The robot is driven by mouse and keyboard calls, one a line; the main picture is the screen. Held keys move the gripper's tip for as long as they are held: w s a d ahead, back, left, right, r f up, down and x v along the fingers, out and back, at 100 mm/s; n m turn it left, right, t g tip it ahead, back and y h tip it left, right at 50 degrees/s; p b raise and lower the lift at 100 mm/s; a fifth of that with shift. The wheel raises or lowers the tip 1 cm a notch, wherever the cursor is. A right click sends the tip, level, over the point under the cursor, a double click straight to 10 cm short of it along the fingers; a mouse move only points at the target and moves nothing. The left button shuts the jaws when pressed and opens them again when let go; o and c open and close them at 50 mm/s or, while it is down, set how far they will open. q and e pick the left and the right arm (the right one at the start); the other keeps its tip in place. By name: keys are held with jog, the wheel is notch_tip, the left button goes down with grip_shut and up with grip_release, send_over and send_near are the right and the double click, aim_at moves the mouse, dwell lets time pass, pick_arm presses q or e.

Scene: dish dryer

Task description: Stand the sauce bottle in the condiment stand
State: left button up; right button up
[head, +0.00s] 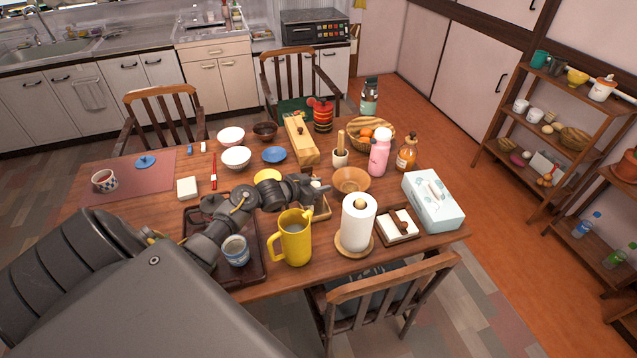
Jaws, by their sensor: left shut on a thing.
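My left gripper (312,190) reaches in from the left over the middle of the table. It is shut on a small dark thing, which I take to be the sauce bottle; the fingers hide most of it. A light wooden holder (322,211), which looks like the condiment stand, shows partly just below the gripper. The held bottle is over or in it; I cannot tell whether it touches. My right gripper is not in view.
A yellow pitcher (295,238) and a paper towel roll (358,222) stand in front of the gripper. A wooden bowl (351,180), a pink bottle (379,155) and an orange bottle (406,153) are to the right.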

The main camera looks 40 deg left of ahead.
pick_arm(q)
jog(key=o, duration=1.1)
jog(key=v, duration=1.2)
jog(key=shift+s, duration=0.1)
